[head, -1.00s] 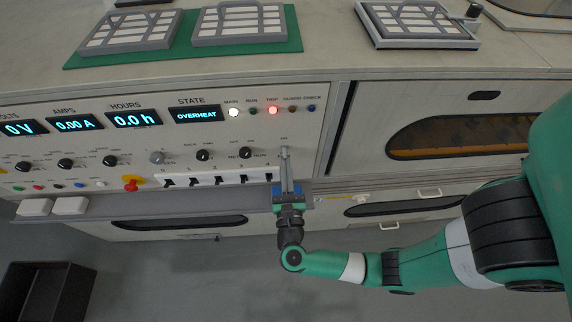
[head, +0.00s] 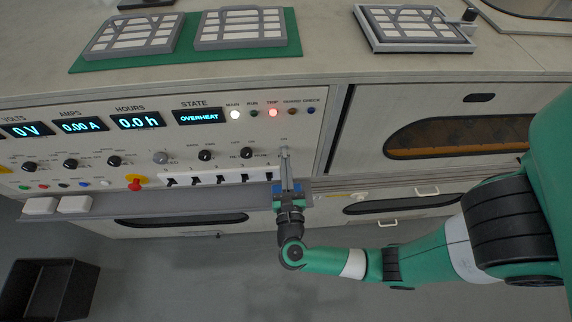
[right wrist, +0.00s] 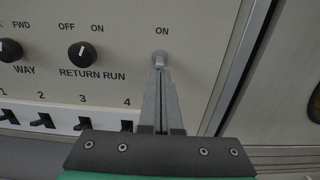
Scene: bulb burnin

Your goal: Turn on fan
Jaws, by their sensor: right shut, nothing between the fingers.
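A small grey toggle switch (right wrist: 160,57) sits on the panel under the label "ON" in the right wrist view. My right gripper (right wrist: 161,76) is shut and empty, its two fingers together and pointing up at the toggle. The fingertips overlap the toggle's lower end in the picture; I cannot tell whether they touch it. In the head view my right gripper (head: 285,154) is at the right end of the control panel (head: 316,125), and the fingers hide most of the toggle. The state display (head: 199,117) reads "OVERHEAT". My left gripper is not in view.
The white MAIN lamp (head: 235,114) and red TRIP lamp (head: 273,113) are lit. The return run knob (right wrist: 82,54) and several black numbered switches (right wrist: 42,121) are left of the gripper. A grey ledge (head: 190,202) runs below the panel. A red button (head: 135,184) is further left.

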